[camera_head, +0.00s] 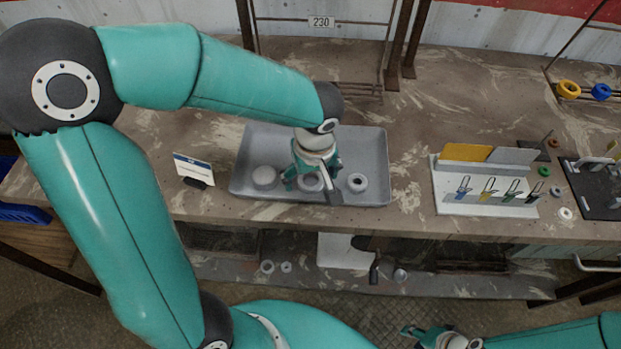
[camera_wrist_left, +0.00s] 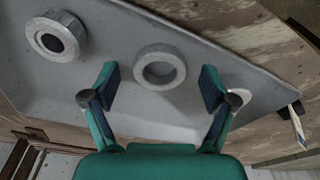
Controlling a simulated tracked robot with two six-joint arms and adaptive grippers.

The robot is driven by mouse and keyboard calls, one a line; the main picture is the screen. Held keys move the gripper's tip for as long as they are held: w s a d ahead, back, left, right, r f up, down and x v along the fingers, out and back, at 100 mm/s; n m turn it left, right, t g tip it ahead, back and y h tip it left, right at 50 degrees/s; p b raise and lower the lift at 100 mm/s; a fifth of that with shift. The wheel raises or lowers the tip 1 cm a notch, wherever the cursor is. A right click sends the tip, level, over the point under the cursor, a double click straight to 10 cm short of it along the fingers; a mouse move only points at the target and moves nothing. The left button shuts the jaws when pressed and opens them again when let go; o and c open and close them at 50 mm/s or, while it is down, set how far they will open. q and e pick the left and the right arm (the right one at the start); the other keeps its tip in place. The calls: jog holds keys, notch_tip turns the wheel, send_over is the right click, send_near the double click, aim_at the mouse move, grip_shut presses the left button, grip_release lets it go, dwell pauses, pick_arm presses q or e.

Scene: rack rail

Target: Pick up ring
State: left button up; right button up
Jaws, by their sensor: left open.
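A grey ring (camera_wrist_left: 141,62) with an open hole lies flat in the grey tray (camera_head: 375,150), in the middle of the left wrist view. It also shows in the head view (camera_head: 312,188), partly hidden by my left gripper. My left gripper (camera_wrist_left: 160,98) is open and empty above the tray, its two fingers spread to either side of the ring, apart from it. A thicker ring (camera_wrist_left: 40,42) with a dark centre lies to one side. A round grey piece (camera_head: 265,177) lies on the other side. My right gripper (camera_head: 425,335) is at the bottom edge; its jaws are unclear.
A small sign card (camera_head: 193,168) stands left of the tray. A white rack (camera_head: 450,195) with several clips stands to the right. Yellow (camera_head: 568,89) and blue (camera_head: 600,91) rings hang on a rail at the far right. Bare tabletop separates tray and rack.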

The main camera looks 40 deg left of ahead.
pick_arm(q)
jog(key=c, duration=1.2)
jog(key=shift+c, duration=0.3)
jog(key=shift+r, duration=0.15)
